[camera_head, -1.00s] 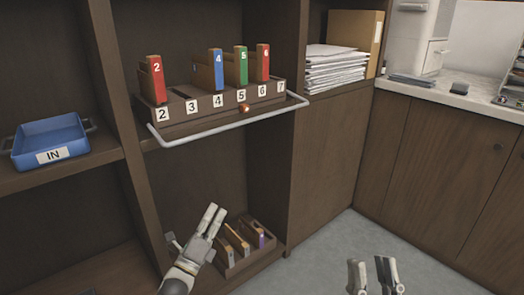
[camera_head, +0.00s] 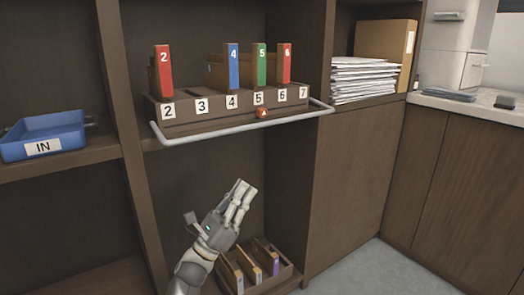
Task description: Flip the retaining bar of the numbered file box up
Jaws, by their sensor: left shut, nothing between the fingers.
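The numbered file box (camera_head: 183,124) sits on the middle shelf, with number labels along its front. It holds several upright files: red 2 (camera_head: 164,73), blue 4 (camera_head: 232,66), green 5 (camera_head: 259,64) and red 6 (camera_head: 284,63). The pale retaining bar (camera_head: 235,126) lies low across the front of the box, at the shelf edge. A small orange-brown knob (camera_head: 263,113) shows on the box front under label 5. My left gripper (camera_head: 243,190) is shut and empty, below the bar and apart from it, pointing up. My right gripper is out of view.
A lower box (camera_head: 281,280) with several files stands beneath my left gripper. A blue IN tray (camera_head: 68,147) is on the left shelf. Stacked papers (camera_head: 365,79) and a cardboard folder (camera_head: 386,42) are at right. Wooden dividers flank the bay.

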